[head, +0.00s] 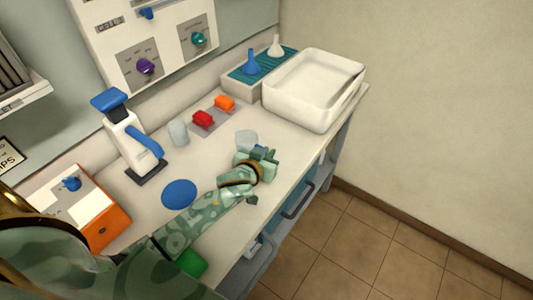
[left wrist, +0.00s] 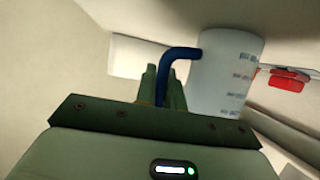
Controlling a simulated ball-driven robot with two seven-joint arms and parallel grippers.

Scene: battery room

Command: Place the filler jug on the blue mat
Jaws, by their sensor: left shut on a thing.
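The filler jug is a pale, translucent cup (head: 246,140) partly hidden behind my left gripper in the head view. In the left wrist view the jug (left wrist: 225,75) shows dark markings on its side and a blue handle (left wrist: 178,55). My left gripper (head: 264,160) is shut on that handle, its fingers (left wrist: 163,88) on either side of it. I cannot tell whether the jug touches the bench. The blue mat (head: 179,194) is a bare round disc on the bench, left of the jug. My right gripper is not in view.
A white and blue dispenser (head: 130,140) stands behind the mat, near a clear cup (head: 178,133). Red (head: 203,119) and orange (head: 225,103) blocks lie at the back. A white tray (head: 315,90) stands far right. An orange-sided box (head: 108,228) stands left. The bench's front edge is close.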

